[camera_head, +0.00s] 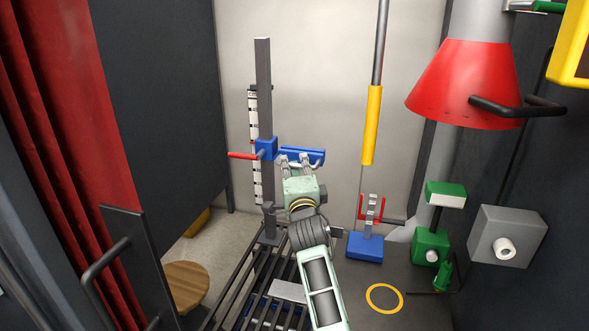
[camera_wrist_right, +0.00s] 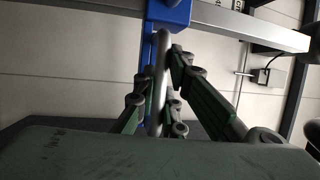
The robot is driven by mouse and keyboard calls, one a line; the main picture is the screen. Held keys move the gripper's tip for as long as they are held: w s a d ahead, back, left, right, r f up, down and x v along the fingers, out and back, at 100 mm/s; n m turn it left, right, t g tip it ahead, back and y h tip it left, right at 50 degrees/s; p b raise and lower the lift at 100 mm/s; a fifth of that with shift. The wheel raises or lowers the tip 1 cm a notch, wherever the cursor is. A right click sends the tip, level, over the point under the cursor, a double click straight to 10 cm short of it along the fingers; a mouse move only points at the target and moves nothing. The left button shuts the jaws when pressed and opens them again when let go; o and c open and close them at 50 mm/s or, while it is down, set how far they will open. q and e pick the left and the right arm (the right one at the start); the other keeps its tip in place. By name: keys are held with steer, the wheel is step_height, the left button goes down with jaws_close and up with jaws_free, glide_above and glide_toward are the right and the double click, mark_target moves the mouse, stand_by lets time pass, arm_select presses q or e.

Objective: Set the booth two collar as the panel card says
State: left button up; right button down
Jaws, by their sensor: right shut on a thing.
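The blue collar (camera_head: 266,149) sits on an upright grey post, with a red bar sticking out to its left and a blue arm with a grey handle (camera_head: 318,163) to its right. A black-and-white scale (camera_head: 254,112) stands behind the post. My right gripper (camera_head: 295,160) is at the handle below the blue arm. In the right wrist view its fingers (camera_wrist_right: 165,75) are shut around the grey handle (camera_wrist_right: 163,60), under a blue block (camera_wrist_right: 170,12). The scale's figures are too small to read, and no readable panel card shows. My left gripper is out of view.
A black slatted bench (camera_head: 253,295) lies below the post. A red hood (camera_head: 465,85), a blue-based stand (camera_head: 366,246), a green device (camera_head: 431,246) and a grey box (camera_head: 508,236) are at the right. A red curtain (camera_head: 75,150) and dark partition (camera_head: 165,100) bound the left.

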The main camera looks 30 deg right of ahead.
steer(key=shift+r, duration=0.35)
steer(key=c, duration=1.8)
jaws_free()
steer(key=shift+f, duration=0.1)
steer(key=shift+c, duration=0.2)
steer(key=shift+f, duration=0.15)
steer(key=v, duration=0.7)
steer(key=shift+s+a, duration=0.15)
steer(key=shift+s, duration=0.1)
